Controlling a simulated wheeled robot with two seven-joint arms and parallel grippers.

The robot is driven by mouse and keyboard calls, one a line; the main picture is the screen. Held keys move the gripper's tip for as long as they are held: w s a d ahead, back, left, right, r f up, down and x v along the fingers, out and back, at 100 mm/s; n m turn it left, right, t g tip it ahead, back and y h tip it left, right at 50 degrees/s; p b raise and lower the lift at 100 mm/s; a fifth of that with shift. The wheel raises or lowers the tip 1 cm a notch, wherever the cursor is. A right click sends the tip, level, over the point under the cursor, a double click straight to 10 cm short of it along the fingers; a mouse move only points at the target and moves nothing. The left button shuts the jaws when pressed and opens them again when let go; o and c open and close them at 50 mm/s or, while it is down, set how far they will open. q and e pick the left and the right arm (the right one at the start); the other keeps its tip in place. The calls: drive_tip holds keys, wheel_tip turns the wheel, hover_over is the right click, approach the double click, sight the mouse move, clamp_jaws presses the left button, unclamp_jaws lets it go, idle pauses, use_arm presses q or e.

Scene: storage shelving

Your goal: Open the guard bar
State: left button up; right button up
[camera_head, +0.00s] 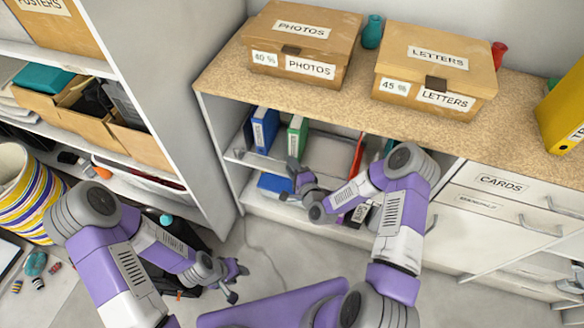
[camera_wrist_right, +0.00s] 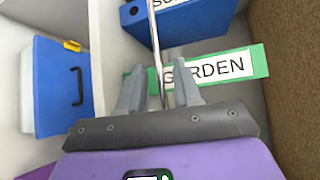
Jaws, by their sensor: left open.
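The guard bar is a thin metal rod (camera_wrist_right: 156,40) in front of the binders. In the right wrist view it runs down between the two fingers of my right gripper (camera_wrist_right: 161,66), with a gap on each side; the fingers look open and straddle it. In the head view my right gripper (camera_head: 292,182) is at the front of the open shelf bay, left of centre. The bar's far end is hidden there by my right arm. My left gripper (camera_head: 238,282) is open and empty, low over the floor.
Behind the bar stand a blue binder (camera_head: 265,130) and a green binder (camera_head: 297,136). A blue box (camera_head: 274,183) lies on the lower shelf. Cardboard boxes for photos (camera_head: 298,42) and letters (camera_head: 432,68) stand on the counter. A shelf unit (camera_head: 165,90) is at left.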

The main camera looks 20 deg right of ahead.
clamp_jaws()
drive_tip(key=shift+s+a, duration=0.1)
idle(0.3)
drive_tip(key=s+a+f+n+t+y, duration=0.3)
drive_tip(key=n+y, duration=0.8)
drive_tip(key=n, duration=0.7)
drive_tip(key=shift+s+f+t+y, duration=0.4)
drive_tip(key=shift+s+f+t, duration=0.25)
drive_tip(key=shift+f+t, duration=0.75)
drive_tip(key=shift+f+n+g, duration=0.2)
drive_tip(key=shift+n+g, duration=0.1)
